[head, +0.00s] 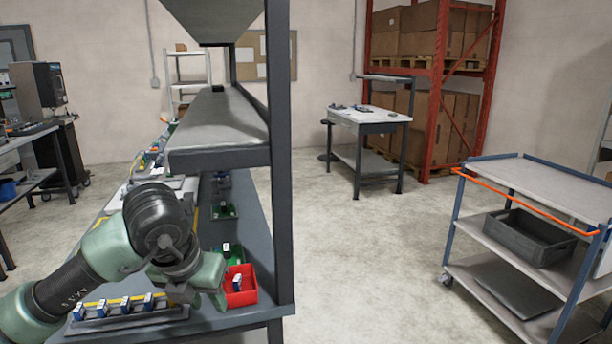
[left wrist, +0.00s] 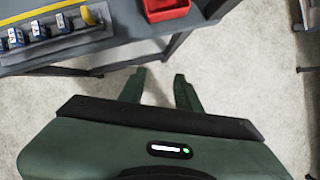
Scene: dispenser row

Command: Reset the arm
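My left arm reaches in from the left in the head view, with its dark wrist joint in front of the workbench (head: 262,285). My left gripper (left wrist: 160,82) shows in the left wrist view. Its two dark green fingers stand apart with only concrete floor between them, so it is open and empty. It is just off the bench's edge. In the head view the fingers are hard to make out near the red bin. My right gripper is in neither view.
A red bin (head: 241,287) with a small blue-and-white item and a rail of small blue-and-white items (head: 126,307) sit on the bench. A shelf post (head: 281,150) rises close by. A cart (head: 545,190) stands right; the floor between is clear.

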